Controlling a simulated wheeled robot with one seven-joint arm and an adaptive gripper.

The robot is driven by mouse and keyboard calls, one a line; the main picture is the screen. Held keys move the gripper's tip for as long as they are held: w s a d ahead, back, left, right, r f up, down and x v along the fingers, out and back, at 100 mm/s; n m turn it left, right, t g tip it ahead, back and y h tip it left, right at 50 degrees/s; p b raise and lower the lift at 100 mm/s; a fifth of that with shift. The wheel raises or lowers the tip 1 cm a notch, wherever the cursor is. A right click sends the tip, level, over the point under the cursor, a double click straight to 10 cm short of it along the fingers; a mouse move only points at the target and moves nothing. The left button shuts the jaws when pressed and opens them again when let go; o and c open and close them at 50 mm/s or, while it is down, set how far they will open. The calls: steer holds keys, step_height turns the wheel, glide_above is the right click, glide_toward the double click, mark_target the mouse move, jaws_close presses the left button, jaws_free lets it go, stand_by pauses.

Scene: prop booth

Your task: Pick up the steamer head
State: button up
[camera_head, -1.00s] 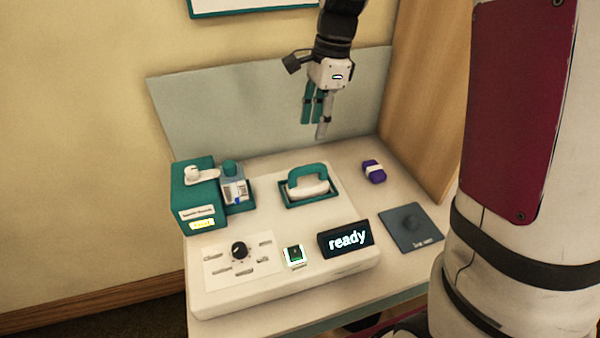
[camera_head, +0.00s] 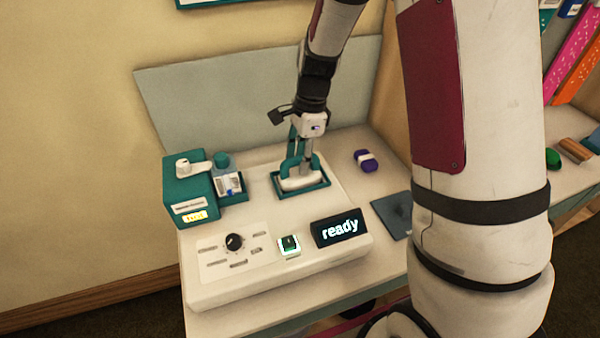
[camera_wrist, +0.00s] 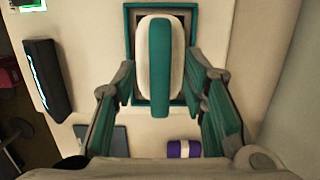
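The steamer head (camera_head: 301,178), white with a teal handle, sits in its teal-rimmed recess on the white console. In the wrist view the steamer head (camera_wrist: 144,62) lies between the two finger pads, its teal handle running up the picture. My gripper (camera_head: 299,160) is down at the handle, with its fingers around it. In the wrist view my gripper (camera_wrist: 165,90) is open, and gaps show between the handle and both fingers. The fingers partly hide the handle in the head view.
A "ready" display (camera_head: 339,229), a lit green switch (camera_head: 289,245) and a dial (camera_head: 234,242) are on the console front. A teal box (camera_head: 191,190) and a small bottle (camera_head: 226,178) stand left. A purple bundle (camera_head: 366,160) and a dark mat (camera_head: 394,213) lie right.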

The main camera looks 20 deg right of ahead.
steer(key=shift+f, duration=0.3)
jaws_close()
